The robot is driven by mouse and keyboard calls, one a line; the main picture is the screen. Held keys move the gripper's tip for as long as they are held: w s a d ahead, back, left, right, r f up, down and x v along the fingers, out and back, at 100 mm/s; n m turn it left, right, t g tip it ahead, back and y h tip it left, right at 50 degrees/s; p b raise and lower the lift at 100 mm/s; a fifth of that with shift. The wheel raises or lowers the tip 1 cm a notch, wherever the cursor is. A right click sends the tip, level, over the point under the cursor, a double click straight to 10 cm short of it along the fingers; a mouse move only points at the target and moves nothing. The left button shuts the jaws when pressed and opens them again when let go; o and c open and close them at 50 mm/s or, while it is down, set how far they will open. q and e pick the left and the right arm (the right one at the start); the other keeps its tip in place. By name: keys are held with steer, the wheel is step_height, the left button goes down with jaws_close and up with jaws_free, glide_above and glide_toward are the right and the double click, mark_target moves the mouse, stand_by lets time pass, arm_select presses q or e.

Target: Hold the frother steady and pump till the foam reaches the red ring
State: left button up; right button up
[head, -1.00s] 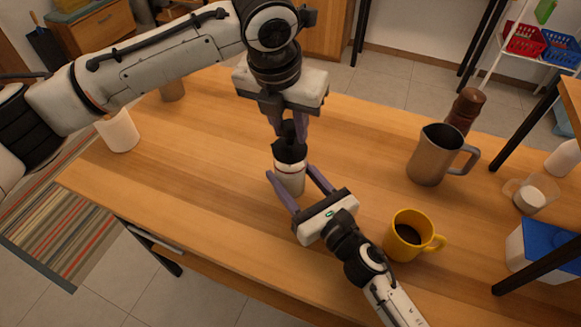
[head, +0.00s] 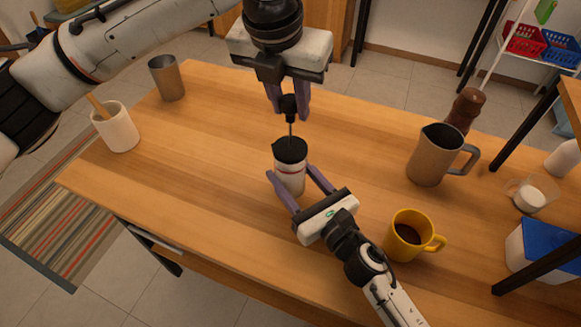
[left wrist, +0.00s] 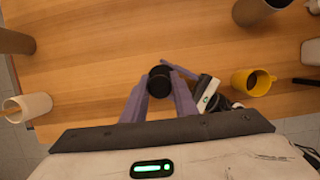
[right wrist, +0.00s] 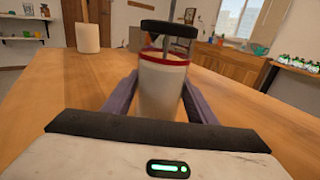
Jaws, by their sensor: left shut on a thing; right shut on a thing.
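The frother (head: 289,183) stands upright on the table, a pale cylinder with a black lid (head: 290,150). Its red ring (right wrist: 164,60) shows near the top in the right wrist view. The body looks whitish below the ring; I cannot tell the exact foam level. My right gripper (head: 290,172) is shut around the body from the near side. My left gripper (head: 288,108) is above, shut on the black plunger knob (left wrist: 160,80). The thin plunger rod (head: 290,135) is exposed between knob and lid.
A yellow mug (head: 408,236) of dark liquid stands right of my right gripper. A metal pitcher (head: 432,160) and a brown mill (head: 465,108) are farther right. A white crock (head: 117,130) and a metal cup (head: 167,78) stand left. The table's middle-left is clear.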

mark_target(289, 122)
arm_select(q)
steer(key=shift+f, duration=3.2)
steer(key=o, duration=1.1)
steer(key=shift+c, duration=0.2)
steer(key=shift+r, duration=0.1)
steer(key=shift+r, duration=3.5)
